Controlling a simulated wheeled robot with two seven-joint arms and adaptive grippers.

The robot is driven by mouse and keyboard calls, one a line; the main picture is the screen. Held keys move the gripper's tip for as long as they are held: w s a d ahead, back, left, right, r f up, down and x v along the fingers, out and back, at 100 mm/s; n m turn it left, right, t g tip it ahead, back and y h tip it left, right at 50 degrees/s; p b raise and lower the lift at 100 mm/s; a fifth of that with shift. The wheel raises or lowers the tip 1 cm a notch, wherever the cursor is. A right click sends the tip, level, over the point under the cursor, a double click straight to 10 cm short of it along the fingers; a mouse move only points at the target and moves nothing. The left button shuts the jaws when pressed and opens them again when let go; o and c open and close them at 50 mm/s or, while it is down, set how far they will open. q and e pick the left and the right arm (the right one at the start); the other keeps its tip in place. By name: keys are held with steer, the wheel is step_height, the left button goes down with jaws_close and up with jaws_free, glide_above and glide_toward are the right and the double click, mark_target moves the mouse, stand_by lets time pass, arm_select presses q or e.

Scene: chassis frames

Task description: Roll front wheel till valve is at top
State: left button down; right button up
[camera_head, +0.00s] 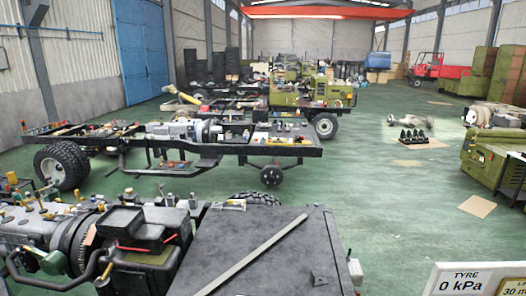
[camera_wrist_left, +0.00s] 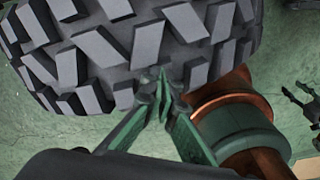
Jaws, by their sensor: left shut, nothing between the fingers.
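In the left wrist view a black tyre (camera_wrist_left: 130,40) with chunky tread blocks fills the upper part. My left gripper (camera_wrist_left: 162,85) is shut and empty, its fingertips at the lower edge of the tread; I cannot tell whether they touch it. No valve shows on this tyre. In the head view the top of a treaded tyre (camera_head: 254,198) shows behind a grey flat-topped body; I cannot tell whether it is the same one. Neither gripper shows in the head view, and I cannot make out my right gripper anywhere.
Beside the tyre is a rusty and green cylindrical part (camera_wrist_left: 235,125). A dark jointed object (camera_wrist_left: 303,103), unclear, is at the right edge.

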arm_select(q)
steer(key=shift+w+r+p, duration=0.15)
steer(key=shift+r+p, duration=1)
steer(key=shift+r, duration=0.8)
step_height(320, 180, up, 3)
steer(key=shift+d+r+p, duration=0.1)
steer(key=shift+p, duration=0.95)
